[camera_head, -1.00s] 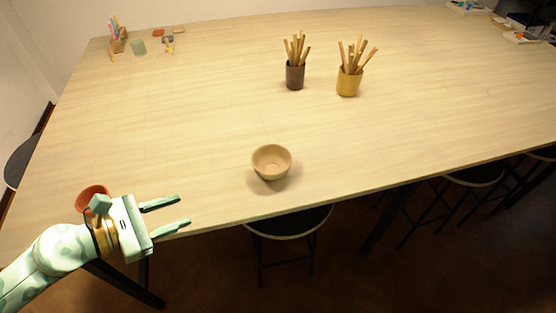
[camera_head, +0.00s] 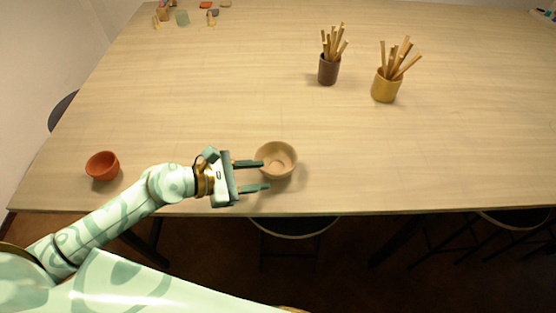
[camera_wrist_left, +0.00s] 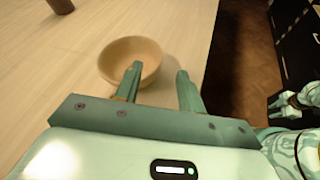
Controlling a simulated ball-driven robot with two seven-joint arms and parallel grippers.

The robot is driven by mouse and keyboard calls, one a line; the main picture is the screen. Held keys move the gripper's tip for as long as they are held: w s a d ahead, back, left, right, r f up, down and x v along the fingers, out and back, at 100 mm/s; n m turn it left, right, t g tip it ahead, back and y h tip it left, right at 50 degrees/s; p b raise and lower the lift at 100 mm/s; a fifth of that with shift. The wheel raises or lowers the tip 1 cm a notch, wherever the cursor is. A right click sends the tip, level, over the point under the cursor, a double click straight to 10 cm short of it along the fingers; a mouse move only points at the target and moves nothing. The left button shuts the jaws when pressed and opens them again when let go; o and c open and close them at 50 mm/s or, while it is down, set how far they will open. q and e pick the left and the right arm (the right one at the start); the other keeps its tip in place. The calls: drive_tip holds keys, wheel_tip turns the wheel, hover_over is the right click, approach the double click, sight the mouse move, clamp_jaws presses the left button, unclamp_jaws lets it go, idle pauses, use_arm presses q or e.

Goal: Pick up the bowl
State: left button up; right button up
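The tan bowl (camera_head: 281,160) sits upright near the front edge of the wooden table. My left gripper (camera_head: 266,175) is open and empty, just left of the bowl with its fingers pointing right. In the head view its far finger tip overlaps the bowl's left side, and the near finger lies in front of the bowl. In the left wrist view the bowl (camera_wrist_left: 117,58) is beyond the left finger, not centred between the fingers; I cannot tell whether they touch. My right gripper (camera_wrist_left: 292,101) shows small at the right edge of that view, its opening unclear.
A red-orange bowl (camera_head: 102,166) stands at the table's left, behind my left arm. A dark cup of sticks (camera_head: 328,70) and a yellow cup of sticks (camera_head: 385,88) stand farther back. A stool (camera_head: 295,228) is below the front edge. The table's middle is clear.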

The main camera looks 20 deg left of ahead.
sight(276, 163)
use_arm(q)
drive_tip(key=x, duration=0.7)
drive_tip(key=shift+w+f+b, duration=0.3)
drive_tip(key=shift+w+f, duration=0.1)
drive_tip(key=shift+s, duration=0.1)
clamp_jaws()
